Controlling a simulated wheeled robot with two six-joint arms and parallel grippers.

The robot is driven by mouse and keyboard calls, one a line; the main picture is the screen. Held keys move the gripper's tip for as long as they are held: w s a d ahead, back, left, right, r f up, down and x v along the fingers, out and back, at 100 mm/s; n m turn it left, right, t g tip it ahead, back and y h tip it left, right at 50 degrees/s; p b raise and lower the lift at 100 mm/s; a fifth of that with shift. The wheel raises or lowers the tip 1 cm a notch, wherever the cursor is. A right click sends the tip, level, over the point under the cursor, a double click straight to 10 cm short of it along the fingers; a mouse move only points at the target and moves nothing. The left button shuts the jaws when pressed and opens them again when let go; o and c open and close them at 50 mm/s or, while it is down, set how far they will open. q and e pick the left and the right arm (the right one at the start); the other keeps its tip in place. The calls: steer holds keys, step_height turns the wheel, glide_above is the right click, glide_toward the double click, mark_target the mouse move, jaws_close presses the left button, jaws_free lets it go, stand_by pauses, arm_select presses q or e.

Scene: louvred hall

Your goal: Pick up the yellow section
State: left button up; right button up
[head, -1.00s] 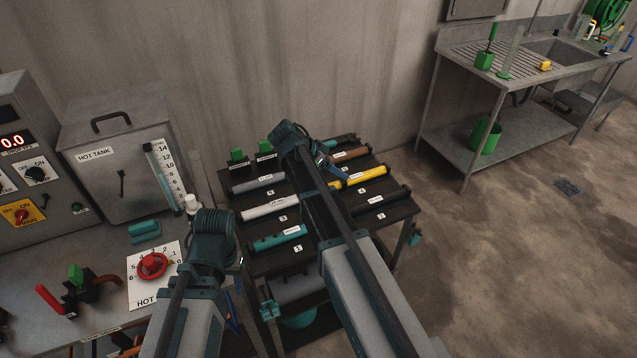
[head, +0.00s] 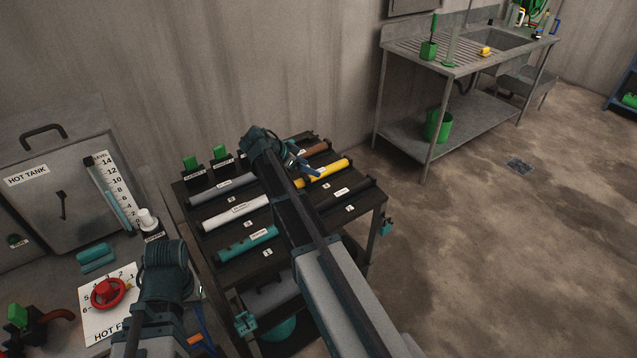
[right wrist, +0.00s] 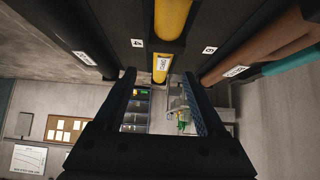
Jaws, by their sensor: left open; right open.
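The yellow section (head: 331,171) is a tube with a white label, lying on the dark rack between a brown section and a dark grey one. My right gripper (head: 306,168) is over its left end in the head view. In the right wrist view the yellow section (right wrist: 172,18) runs down from the top edge, its labelled end between the open, empty fingers (right wrist: 158,76). I cannot tell whether they touch it. My left gripper (head: 204,330) is low at the left, beside the rack, mostly hidden by its own wrist.
The dark rack (head: 237,188) also holds a white section (head: 235,211), a teal section (head: 248,243) and green-topped pieces (head: 191,162). The bench at left has a red valve wheel (head: 105,292) and hot tank (head: 50,190). Open floor lies right, before a sink table (head: 455,62).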

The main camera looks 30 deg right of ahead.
steer(key=shift+d+f, duration=0.15)
steer(key=shift+d, duration=0.05)
steer(key=shift+f, duration=0.1)
steer(key=f+b, duration=0.1)
steer(key=d+f+b, duration=0.1)
steer(key=f+b, duration=0.1)
steer(key=d+f+b, duration=0.1)
steer(key=shift+w+d+f, duration=0.1)
steer(key=shift+w+f, duration=0.05)
steer(key=shift+w, duration=0.2)
steer(key=shift+d+f+b, duration=0.1)
steer(key=shift+d+b, duration=0.15)
steer(key=shift+b, duration=0.05)
jaws_close()
